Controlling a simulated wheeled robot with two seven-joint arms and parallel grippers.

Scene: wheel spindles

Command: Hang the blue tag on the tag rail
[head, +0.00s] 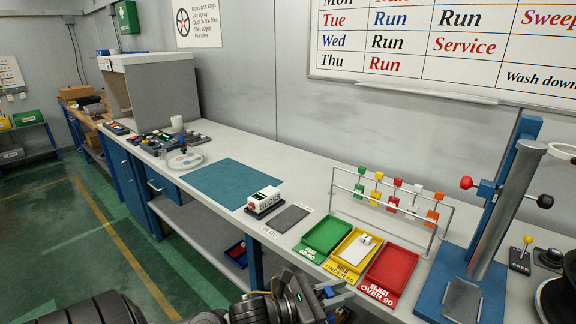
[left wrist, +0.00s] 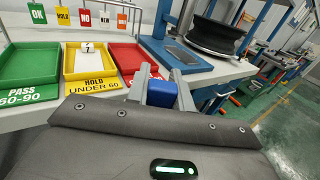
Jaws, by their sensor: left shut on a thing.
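The tag rail (head: 392,184) is a pale metal frame standing behind the trays on the bench. Green, yellow, red, white and orange tags hang from it in a row. It also shows at the top left of the left wrist view (left wrist: 98,5). My left gripper (head: 333,293) is low in front of the bench edge, short of the trays and rail. In the left wrist view its fingers (left wrist: 162,92) are shut on the blue tag (left wrist: 162,94), seen as a blue block between them. The tag's lower part is hidden by the gripper body. My right gripper is not in view.
Green (head: 323,236), yellow (head: 345,262) and red (head: 391,268) trays stand between the bench's front edge and the rail. A white card lies in the yellow one. A blue-based stand (head: 460,298) is to the right. A white GLOSS device (head: 265,198) sits left.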

